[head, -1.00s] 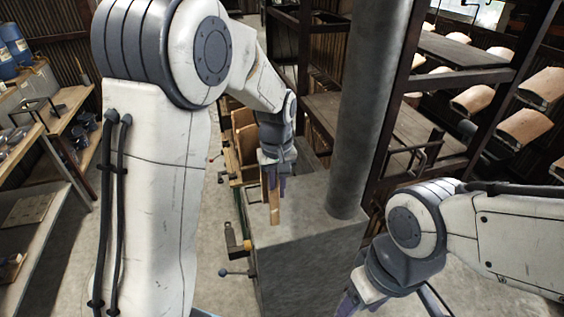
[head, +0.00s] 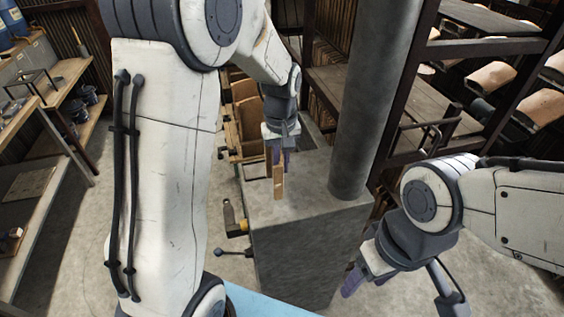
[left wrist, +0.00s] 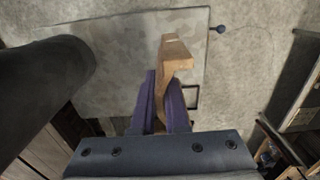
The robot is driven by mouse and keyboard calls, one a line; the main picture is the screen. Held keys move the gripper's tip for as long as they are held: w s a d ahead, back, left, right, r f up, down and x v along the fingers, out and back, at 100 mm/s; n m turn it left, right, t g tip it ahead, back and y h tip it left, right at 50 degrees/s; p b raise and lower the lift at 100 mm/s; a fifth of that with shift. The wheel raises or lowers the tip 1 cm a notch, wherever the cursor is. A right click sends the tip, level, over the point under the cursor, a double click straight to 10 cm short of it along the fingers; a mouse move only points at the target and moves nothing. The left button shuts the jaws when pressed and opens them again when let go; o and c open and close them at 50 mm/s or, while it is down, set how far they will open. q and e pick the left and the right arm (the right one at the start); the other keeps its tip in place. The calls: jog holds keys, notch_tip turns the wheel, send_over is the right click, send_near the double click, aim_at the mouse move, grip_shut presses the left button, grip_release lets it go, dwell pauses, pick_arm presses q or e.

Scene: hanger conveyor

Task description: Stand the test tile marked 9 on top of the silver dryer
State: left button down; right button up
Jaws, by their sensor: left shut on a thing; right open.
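A tan tile (head: 279,184) is held in my left gripper (head: 276,158), which is shut on it over the silver dryer (head: 300,200). In the left wrist view the tile (left wrist: 174,62) sticks out between the purple fingers (left wrist: 163,103) above the dryer's grey top (left wrist: 110,60). The tile looks upright in the head view. I cannot read a mark on it, nor tell whether its lower end touches the top. My right gripper (head: 358,277) is open and empty at the lower right, apart from the dryer.
A thick grey pipe (head: 375,100) rises from the dryer's top right of the tile. Dark racks (head: 440,140) with tan curved pieces stand at the right. Wooden shelves (head: 60,140) stand at the left. The dryer's front top is clear.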

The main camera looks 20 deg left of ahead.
pick_arm(q)
notch_tip(320, 180, down, 5)
jog(key=b, duration=0.3)
jog(key=shift+r, duration=0.15)
jog(key=shift+f+b, duration=0.45)
jog(key=shift+f, duration=0.05)
jog(key=c, duration=0.8)
grip_release()
jog(key=shift+c, duration=0.2)
notch_tip(320, 180, up, 10)
jog(key=shift+r+b, duration=0.25)
jog(key=shift+b, duration=0.55)
